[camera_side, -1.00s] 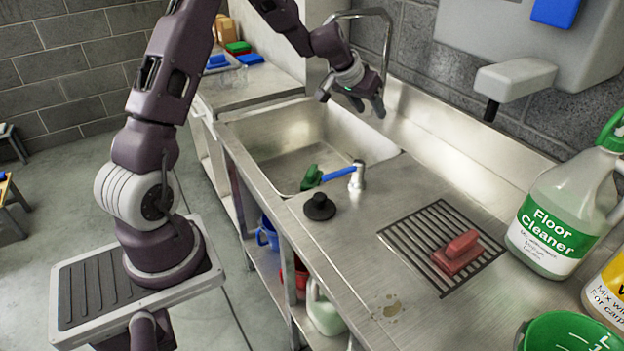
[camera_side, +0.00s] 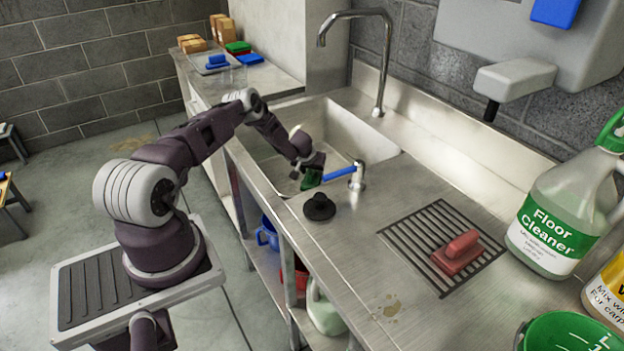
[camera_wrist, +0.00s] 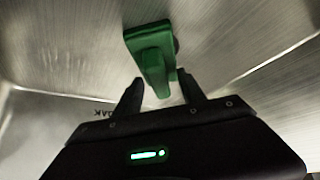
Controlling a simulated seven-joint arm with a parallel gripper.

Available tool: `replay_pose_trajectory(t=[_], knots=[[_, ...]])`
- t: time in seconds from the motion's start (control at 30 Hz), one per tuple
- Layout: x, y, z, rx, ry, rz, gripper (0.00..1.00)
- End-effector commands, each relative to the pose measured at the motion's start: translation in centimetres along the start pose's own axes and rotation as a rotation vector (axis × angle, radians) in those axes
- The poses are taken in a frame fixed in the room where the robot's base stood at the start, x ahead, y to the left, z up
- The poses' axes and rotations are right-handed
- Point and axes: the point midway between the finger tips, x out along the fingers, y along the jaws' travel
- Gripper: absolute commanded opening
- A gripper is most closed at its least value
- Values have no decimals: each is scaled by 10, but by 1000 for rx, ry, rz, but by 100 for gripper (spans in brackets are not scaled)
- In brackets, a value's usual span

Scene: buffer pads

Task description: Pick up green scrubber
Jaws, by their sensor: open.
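The green scrubber (camera_wrist: 153,58) is in the upper middle of the wrist view, with its handle end pointing down between my two fingers. In the side view the green scrubber (camera_side: 311,180) is in the sink (camera_side: 345,122), near its front right corner, partly hidden. My gripper (camera_wrist: 160,88) is open, with one dark finger on each side of the handle end. I cannot tell whether either finger touches it. In the side view my gripper (camera_side: 305,166) is inside the sink, right at the scrubber.
A blue bar (camera_side: 340,173) with a metal post (camera_side: 357,176) is close to the right of my gripper. A black plug (camera_side: 319,207) stands on the counter. A tall faucet (camera_side: 381,60) rises behind the sink. A red scrubber (camera_side: 458,252) lies on the drain grate.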

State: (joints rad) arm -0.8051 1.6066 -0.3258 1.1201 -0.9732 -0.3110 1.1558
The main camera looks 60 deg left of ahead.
Motion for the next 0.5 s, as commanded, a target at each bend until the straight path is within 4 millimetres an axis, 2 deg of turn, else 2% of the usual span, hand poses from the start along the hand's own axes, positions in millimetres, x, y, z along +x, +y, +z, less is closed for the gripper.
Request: replay_pose_trajectory(t=[0.13, 0.37, 0.5], knots=[[0, 0, 0, 1, 0, 0, 45], [-1, 0, 0, 1, 0, 1, 0], [-1, 0, -1, 1, 1, 1, 0]])
